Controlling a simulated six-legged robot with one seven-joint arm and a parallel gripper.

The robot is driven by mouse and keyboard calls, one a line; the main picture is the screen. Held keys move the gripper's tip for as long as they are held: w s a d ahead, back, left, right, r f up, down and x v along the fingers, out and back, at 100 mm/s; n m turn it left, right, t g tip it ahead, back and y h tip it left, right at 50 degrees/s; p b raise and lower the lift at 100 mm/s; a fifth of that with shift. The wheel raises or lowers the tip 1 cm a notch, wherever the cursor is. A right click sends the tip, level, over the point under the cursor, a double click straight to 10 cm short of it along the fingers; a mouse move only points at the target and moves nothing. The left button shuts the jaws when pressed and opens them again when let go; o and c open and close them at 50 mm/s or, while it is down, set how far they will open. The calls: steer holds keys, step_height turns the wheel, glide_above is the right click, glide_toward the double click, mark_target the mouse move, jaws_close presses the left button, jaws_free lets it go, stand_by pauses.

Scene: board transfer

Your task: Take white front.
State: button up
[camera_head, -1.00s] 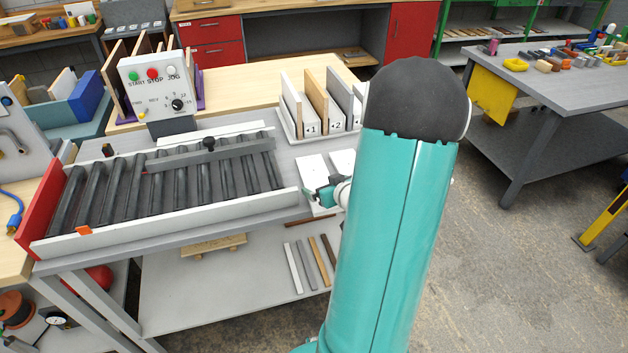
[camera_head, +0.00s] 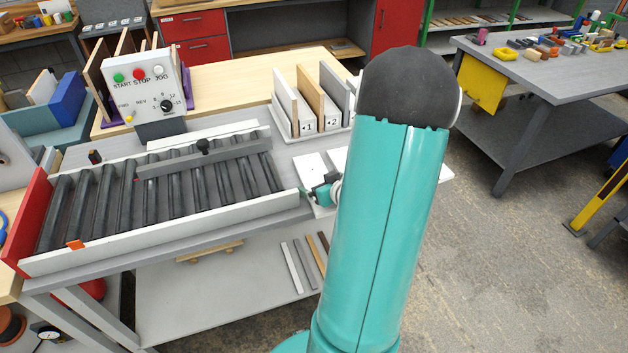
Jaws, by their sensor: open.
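A white board (camera_head: 284,102) stands upright at the left end of a white slotted rack (camera_head: 289,132) marked with numbers. A wood-coloured board (camera_head: 309,97) and a grey board (camera_head: 335,97) stand to its right in the same rack. My gripper (camera_head: 309,192) is small in view at the conveyor's right end, in front of the rack and over a white flat panel (camera_head: 310,166). It is apart from the standing boards. It is open, and I see nothing held in it. My own teal arm hides part of the rack's right side and part of the panels.
A roller conveyor (camera_head: 160,225) with white side rails fills the table's left. A control box (camera_head: 148,90) with START, STOP and JOG buttons stands behind it. Thin strips (camera_head: 291,267) lie on the lower shelf. A grey bench (camera_head: 560,75) stands right, past open floor.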

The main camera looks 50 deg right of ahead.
steer(key=shift+s, duration=0.15)
steer(key=c, duration=0.9)
steer(key=shift+r, duration=0.15)
steer(key=shift+c, duration=0.2)
